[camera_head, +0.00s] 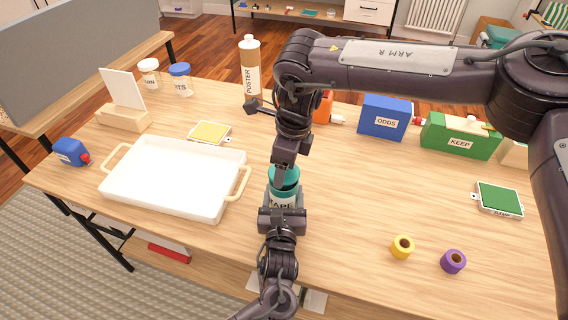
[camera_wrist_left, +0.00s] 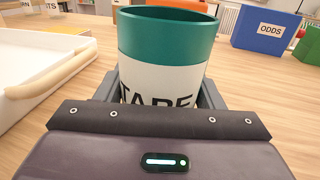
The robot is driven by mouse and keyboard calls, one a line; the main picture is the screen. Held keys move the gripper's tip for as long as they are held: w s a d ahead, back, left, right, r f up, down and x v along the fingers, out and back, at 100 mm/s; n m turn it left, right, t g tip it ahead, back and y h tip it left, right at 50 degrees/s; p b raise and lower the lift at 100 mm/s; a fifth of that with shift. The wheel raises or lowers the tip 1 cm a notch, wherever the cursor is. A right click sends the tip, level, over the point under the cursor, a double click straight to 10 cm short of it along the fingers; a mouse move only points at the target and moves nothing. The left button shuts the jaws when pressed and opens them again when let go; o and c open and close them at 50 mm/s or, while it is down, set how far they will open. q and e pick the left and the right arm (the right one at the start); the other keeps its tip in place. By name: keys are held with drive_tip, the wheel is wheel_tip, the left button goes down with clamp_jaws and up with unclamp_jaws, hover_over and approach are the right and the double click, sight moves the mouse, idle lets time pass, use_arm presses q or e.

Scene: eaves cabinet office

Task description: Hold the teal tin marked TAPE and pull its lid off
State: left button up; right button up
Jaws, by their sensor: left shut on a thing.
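The teal tin (camera_head: 284,200) stands upright near the front middle of the table. Its white label, reading TAPE, shows in the left wrist view (camera_wrist_left: 160,68). My left gripper (camera_head: 282,212) is shut around the tin's lower part from the front. In the left wrist view the tin's top looks like an open rim with a dark hollow inside, and I see no lid on it. My right gripper (camera_head: 282,176) hangs down in front of the tin's top in the head view. Its fingertips are hard to make out, and I cannot tell whether it holds the lid.
A white tray (camera_head: 128,196) with cream handles stands left of the tin. Yellow (camera_head: 402,246) and purple (camera_head: 453,261) rolls lie front right. A blue ODDS box (camera_head: 371,125), a green KEEP box (camera_head: 447,148) and a POSTER tube (camera_head: 249,58) stand farther back.

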drive_tip(key=shift+r, duration=2.05)
use_arm(q)
drive_tip(key=o, duration=1.5)
drive_tip(key=shift+c, duration=0.2)
